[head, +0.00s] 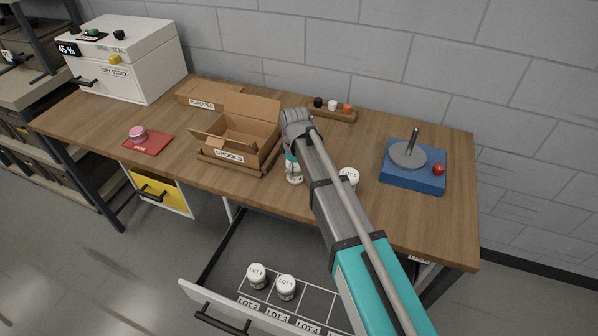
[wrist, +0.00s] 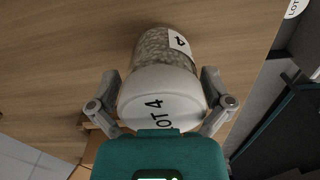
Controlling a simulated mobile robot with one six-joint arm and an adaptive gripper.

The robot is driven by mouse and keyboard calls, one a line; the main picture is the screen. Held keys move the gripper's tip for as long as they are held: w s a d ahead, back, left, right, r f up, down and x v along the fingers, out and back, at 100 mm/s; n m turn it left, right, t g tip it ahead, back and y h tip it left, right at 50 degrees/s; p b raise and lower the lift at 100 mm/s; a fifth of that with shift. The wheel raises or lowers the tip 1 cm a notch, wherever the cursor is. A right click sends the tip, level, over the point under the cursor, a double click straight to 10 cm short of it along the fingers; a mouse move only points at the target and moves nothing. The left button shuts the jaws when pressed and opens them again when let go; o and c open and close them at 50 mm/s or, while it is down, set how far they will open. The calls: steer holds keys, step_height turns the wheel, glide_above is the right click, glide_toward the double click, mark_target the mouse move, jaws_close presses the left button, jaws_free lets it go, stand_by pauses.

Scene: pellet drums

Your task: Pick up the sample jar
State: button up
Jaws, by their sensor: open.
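A jar with a white lid marked LOT 4 (wrist: 160,98) and a clear body of grey pellets fills the middle of the wrist view. It is on the wooden table. My gripper (wrist: 160,78) is open, with one finger on each side of the jar's lid; I cannot tell whether they touch it. In the head view my gripper (head: 293,170) points down at the table, right of the cardboard box, and mostly hides this jar. Another white-lidded jar (head: 349,177) stands just right of my arm; its lot number is unclear.
The open SPOOLS box (head: 240,135) is close on the left. A blue base with a metal post (head: 412,170) stands right. An open drawer (head: 235,312) below holds two white-lidded jars (head: 257,276).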

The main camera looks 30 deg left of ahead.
steer(key=c, duration=0.9)
steer(key=shift+r, duration=0.1)
steer(key=shift+c, duration=0.3)
steer(key=shift+r+p, duration=0.35)
steer(key=shift+p, duration=0.1)
steer(key=shift+c, duration=0.6)
steer(key=shift+r+p, duration=0.5)
steer(key=shift+p, duration=0.05)
steer(key=s+d+r+p, duration=0.1)
steer(key=s+r+p, duration=1)
steer(key=s, duration=0.3)
steer(key=shift+d, duration=0.25)
